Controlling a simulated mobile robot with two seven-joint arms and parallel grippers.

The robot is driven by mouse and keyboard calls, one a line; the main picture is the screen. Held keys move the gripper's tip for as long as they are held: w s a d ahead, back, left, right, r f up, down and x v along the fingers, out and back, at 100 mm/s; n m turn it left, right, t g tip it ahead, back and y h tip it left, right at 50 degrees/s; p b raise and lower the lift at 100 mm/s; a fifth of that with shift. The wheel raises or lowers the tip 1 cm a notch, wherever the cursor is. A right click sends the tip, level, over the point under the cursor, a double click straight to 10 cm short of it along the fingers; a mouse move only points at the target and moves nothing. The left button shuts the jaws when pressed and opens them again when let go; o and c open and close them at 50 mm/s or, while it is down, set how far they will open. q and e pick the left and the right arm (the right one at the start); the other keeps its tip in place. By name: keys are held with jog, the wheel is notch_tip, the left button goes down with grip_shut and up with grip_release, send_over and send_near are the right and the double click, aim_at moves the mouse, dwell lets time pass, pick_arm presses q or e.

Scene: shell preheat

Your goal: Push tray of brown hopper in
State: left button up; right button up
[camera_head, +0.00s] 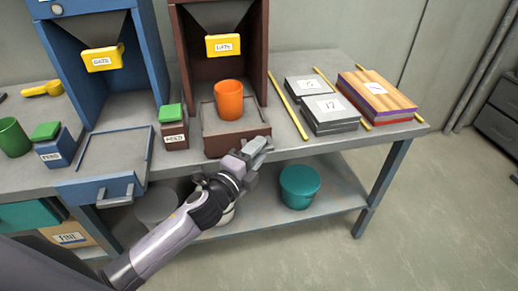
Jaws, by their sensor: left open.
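The brown hopper (178,50) stands on the bench, a yellow labelled gate (223,45) under its funnel. Its tray (239,141) sticks out at the front toward the bench edge. An orange cup (229,101) stands upright on the tray. My left gripper (260,147) is open and empty at the right part of the tray's front, close to it; I cannot tell whether it touches. The gripper hides part of the tray's front face. My right gripper is not in view.
A blue hopper (62,55) with its tray pulled out (105,185) stands to the left. A small brown box with a green top (172,130) sits between the trays. Grey plates (330,112), yellow rods and stacked boards (378,95) lie right. A teal bucket (299,187) is on the lower shelf.

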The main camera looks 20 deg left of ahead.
pick_arm(q)
jog(key=shift+v, duration=3)
jog(key=shift+o, duration=0.3)
